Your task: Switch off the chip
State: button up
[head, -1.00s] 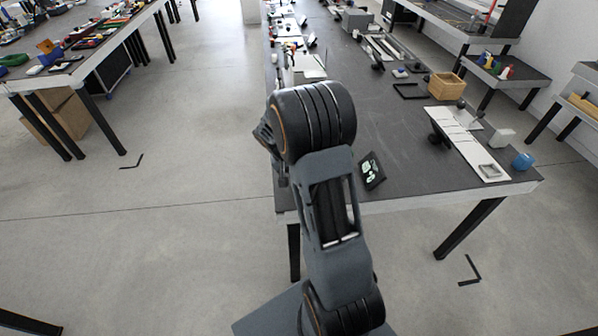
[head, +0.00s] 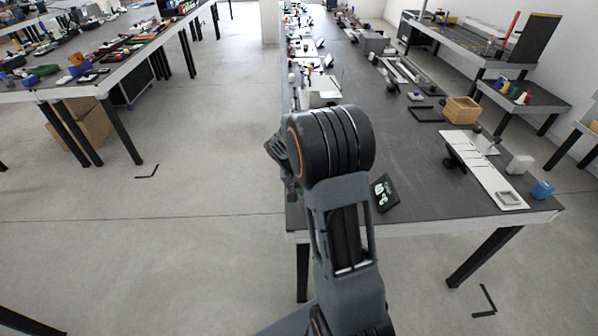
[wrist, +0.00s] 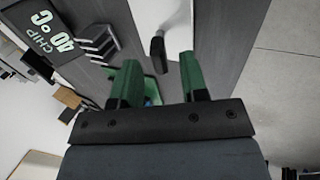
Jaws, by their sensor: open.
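A dark display reading "CHIP 40°C" (wrist: 45,35) is at the upper left of the wrist view. In the head view a small dark display (head: 385,193) with pale green marks lies on the near end of the workbench, right of my arm. My gripper (wrist: 159,78) is open, its two green fingers apart and nothing held between them. A black stub (wrist: 158,52), possibly a switch lever, shows just beyond and between the fingertips, against a white panel (wrist: 168,14). A green piece (wrist: 151,88) is partly hidden behind the fingers. My arm hides the gripper in the head view.
The long dark workbench (head: 420,205) runs away from me. A white strip plate (head: 478,172), a wooden box (head: 461,110) and a blue cup (head: 542,189) stand on its right side. A grey ribbed block (wrist: 97,42) sits beside the display. Open floor (head: 180,250) lies to the left.

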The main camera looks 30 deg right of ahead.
jog(key=v, duration=1.1)
jog(key=shift+a+r, duration=0.2)
jog(key=shift+r, duration=0.15)
jog(key=s+a+r+n+t+y+p, duration=0.2)
jog(key=s+a, duration=0.3)
jog(key=s, duration=0.3)
jog(key=s+a+r+n+t+y+p, duration=0.2)
jog(key=s+a+r+n+t, duration=0.1)
jog(key=s+a, duration=0.3)
jog(key=shift+s+t, duration=0.4)
jog(key=shift+s, duration=0.95)
